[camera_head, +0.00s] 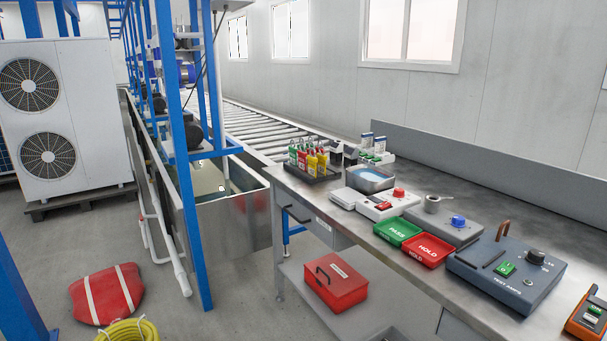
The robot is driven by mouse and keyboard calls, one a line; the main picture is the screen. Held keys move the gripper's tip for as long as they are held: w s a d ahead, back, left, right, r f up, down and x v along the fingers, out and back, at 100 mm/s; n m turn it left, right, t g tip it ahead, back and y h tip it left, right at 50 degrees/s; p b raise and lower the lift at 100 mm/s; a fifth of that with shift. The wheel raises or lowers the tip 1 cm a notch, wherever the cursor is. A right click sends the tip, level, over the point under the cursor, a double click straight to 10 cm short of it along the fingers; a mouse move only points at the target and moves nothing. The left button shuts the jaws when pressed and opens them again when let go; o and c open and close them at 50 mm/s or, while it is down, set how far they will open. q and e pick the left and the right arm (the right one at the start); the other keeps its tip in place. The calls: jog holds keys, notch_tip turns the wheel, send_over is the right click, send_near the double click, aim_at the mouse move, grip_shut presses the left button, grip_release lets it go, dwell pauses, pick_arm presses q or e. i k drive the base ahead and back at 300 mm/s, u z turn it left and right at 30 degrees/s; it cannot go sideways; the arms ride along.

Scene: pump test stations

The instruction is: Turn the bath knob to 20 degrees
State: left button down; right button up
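A steel bath (371,178) with pale blue liquid stands on the workbench, right of centre. Just in front of it is a low white unit (380,210) with a red round knob (399,193) on top and a red part beside it. To its right, a grey box (440,228) carries a blue knob (458,221) and a small metal cup (432,203). I cannot tell for sure which knob belongs to the bath, nor read any dial angle. Neither of my grippers is in view.
Green PASS (397,232) and red HOLD (427,250) trays lie along the bench's front edge. A dark TEST AMPS box (480,278) with a black knob (536,257) is to the right. A red toolbox (335,288) sits on the lower shelf.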

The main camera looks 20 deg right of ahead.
aim_at(398, 192)
jog(key=u, duration=0.3)
jog(key=i, duration=1.35)
jog(key=z, duration=1.05)
jog(key=i, duration=0.9)
jog(key=z, duration=0.95)
